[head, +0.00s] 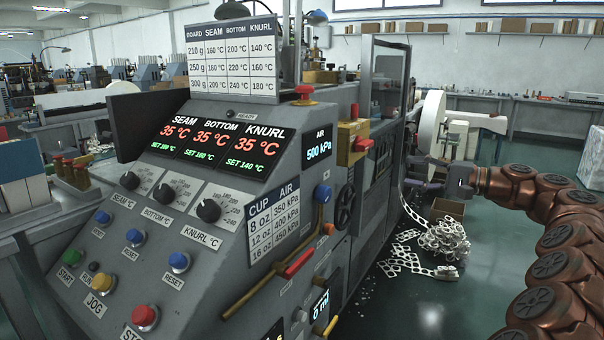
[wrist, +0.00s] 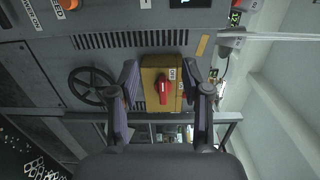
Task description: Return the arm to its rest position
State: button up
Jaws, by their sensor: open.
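My arm (head: 560,230) reaches in from the right side in the head view, a chain of copper-coloured links. My gripper (head: 428,187) points left toward the side of the grey cup-forming machine (head: 240,180). In the wrist view my gripper (wrist: 160,108) is open, its two dark fingers apart with nothing between them. In the head view the yellow box (head: 352,148) sits up and left of my gripper.
A tangle of white punched scrap (head: 440,240) and a cardboard box (head: 447,209) lie on the floor below my gripper. A black handwheel (wrist: 94,86) is on the machine's side. A white paper roll (head: 430,122) stands behind.

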jog(key=s+a+f+n+g+h, duration=0.1)
jog(key=s+a+n+g, duration=0.15)
jog(key=s+a, duration=0.45)
jog(key=s+a+f+n+g+h, duration=0.1)
jog(key=s+a+g, duration=0.2)
jog(key=a, duration=0.7)
jog(key=s+a+f+n+g+h, duration=0.1)
jog(key=s+a+f+g+h, duration=0.15)
jog(key=s, duration=0.35)
jog(key=s+a+f+g+h, duration=0.1)
jog(key=s+a+f, duration=0.3)
jog(key=s, duration=0.2)
jog(key=s+d+f+g+h, duration=0.1)
jog(key=s+d+f+h, duration=0.2)
jog(key=s+d+f, duration=0.45)
jog(key=s+d+f+n+h, duration=0.15)
jog(key=s+f+h, duration=0.3)
jog(key=s, duration=0.55)
jog(key=s+d+f+g+h, duration=0.1)
jog(key=s+d+f+h, duration=0.2)
jog(key=s+d+f, duration=0.4)
jog(key=s+a+r+p, duration=0.1)
jog(key=s+r+p, duration=0.2)
jog(key=r+p, duration=1.9)
notch_tip(320, 180, up, 2)
jog(key=shift+s+r+t, duration=0.15)
jog(key=shift+t, duration=0.25)
